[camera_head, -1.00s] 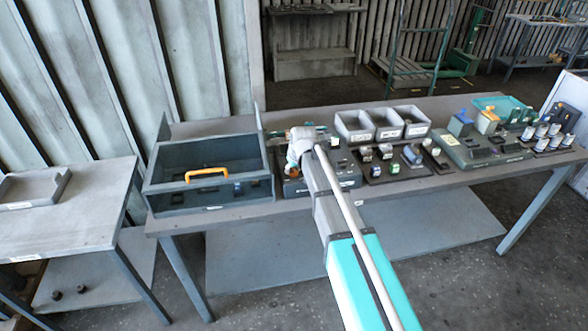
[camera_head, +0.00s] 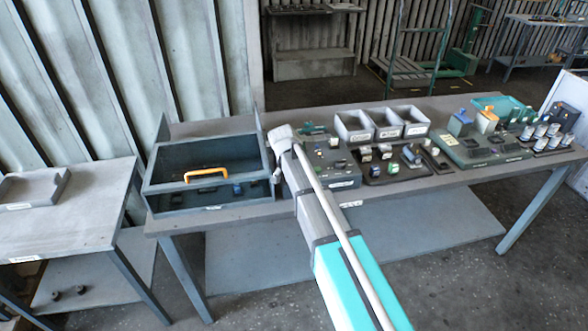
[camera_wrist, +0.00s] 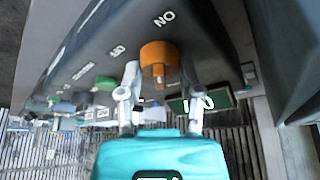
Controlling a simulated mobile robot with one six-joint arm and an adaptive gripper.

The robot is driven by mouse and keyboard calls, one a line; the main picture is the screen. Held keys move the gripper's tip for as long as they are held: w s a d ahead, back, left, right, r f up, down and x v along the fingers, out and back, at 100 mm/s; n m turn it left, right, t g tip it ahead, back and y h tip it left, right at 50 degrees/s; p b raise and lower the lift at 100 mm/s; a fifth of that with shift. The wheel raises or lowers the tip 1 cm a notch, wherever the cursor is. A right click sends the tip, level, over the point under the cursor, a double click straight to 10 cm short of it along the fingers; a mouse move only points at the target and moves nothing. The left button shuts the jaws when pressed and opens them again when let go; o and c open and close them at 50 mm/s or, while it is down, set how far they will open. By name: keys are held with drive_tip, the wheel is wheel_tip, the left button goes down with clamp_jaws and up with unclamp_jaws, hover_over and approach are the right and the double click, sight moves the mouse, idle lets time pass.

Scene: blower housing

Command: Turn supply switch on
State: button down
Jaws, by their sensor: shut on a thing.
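The supply switch is an orange knob (camera_wrist: 158,52) on a dark panel (camera_wrist: 100,28) in the wrist view. An ON label, upside down in this view, lies above it and an OFF label to its upper left. My gripper (camera_wrist: 160,76) is shut on the knob, with one finger on each side. I cannot tell which label the knob points to. In the head view the control panel (camera_head: 345,183) sits on the bench, partly behind my arm, and the knob is hidden.
A grey open box with an orange handle (camera_head: 207,173) stands close left of my wrist. Three labelled bins (camera_head: 382,135) and trays of small parts lie to the right. A green knob (camera_wrist: 105,83) is near the fingers.

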drive_tip(key=shift+m+h, duration=0.3)
drive_tip(key=shift+m, duration=0.5)
drive_tip(key=shift+c, duration=1.3)
unclamp_jaws()
drive_tip(key=shift+r, duration=0.1)
